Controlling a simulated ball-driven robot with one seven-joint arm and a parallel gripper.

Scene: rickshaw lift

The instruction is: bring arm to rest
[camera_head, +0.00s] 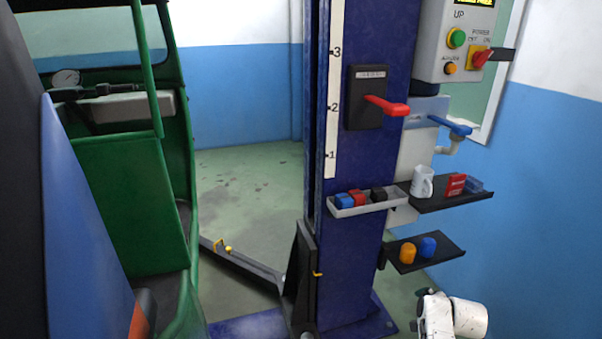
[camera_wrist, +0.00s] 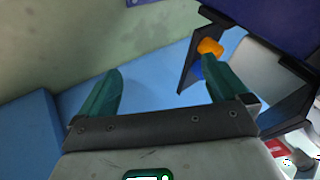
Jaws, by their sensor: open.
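My gripper (camera_wrist: 160,66) is open in the wrist view, its two green fingers spread wide with nothing between them. In the head view my white arm (camera_head: 452,316) shows at the bottom right, below the lower black shelf (camera_head: 440,258). An orange item (camera_head: 408,252) and a blue item (camera_head: 427,246) stand on that shelf. In the wrist view the orange item (camera_wrist: 210,46) and the blue item (camera_wrist: 196,69) appear close to the right finger; I cannot tell the gap, but nothing is gripped.
A blue lift column (camera_head: 365,230) carries a red-handled lever (camera_head: 385,105) and a tray of small blocks (camera_head: 362,203). An upper shelf (camera_head: 440,203) holds a mug (camera_head: 422,183). A control box (camera_head: 461,40) hangs above. A green rickshaw (camera_head: 130,190) stands left. Open floor (camera_head: 250,190) lies between.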

